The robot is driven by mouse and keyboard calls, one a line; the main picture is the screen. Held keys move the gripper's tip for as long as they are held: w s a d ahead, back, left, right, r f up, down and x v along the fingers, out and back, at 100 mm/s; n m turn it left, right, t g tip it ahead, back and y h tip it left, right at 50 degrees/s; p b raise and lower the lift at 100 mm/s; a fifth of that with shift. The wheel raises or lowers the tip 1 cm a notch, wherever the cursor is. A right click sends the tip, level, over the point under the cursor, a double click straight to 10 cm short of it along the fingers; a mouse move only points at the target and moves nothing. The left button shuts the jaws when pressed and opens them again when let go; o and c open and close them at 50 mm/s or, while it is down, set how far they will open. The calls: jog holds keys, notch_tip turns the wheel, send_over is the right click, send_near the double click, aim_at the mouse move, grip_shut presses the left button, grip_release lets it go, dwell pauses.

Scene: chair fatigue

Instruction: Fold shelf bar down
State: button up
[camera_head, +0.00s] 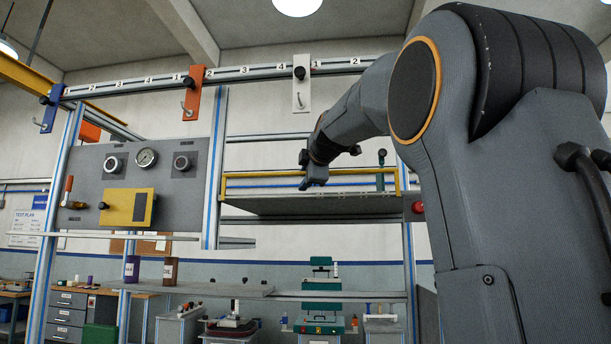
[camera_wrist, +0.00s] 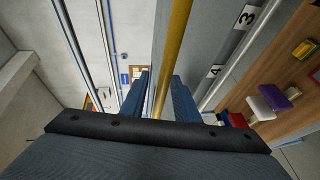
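The yellow shelf bar (camera_head: 258,174) stands raised along the front of the grey shelf (camera_head: 285,205), with short yellow posts at its ends. My gripper (camera_head: 313,180) is at the middle of the bar, just above the shelf. In the wrist view the yellow bar (camera_wrist: 172,50) runs between the two blue fingers of my gripper (camera_wrist: 160,85). The fingers are apart, and the bar looks closer to the right finger. I cannot tell whether either finger touches it.
A green-handled part (camera_head: 381,160) stands near the shelf's right end, and a red knob (camera_head: 418,208) is on the right post. A gauge panel (camera_head: 140,185) is at left.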

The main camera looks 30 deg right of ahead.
jog(key=shift+w+d, duration=0.1)
jog(key=shift+w, duration=0.15)
grip_shut()
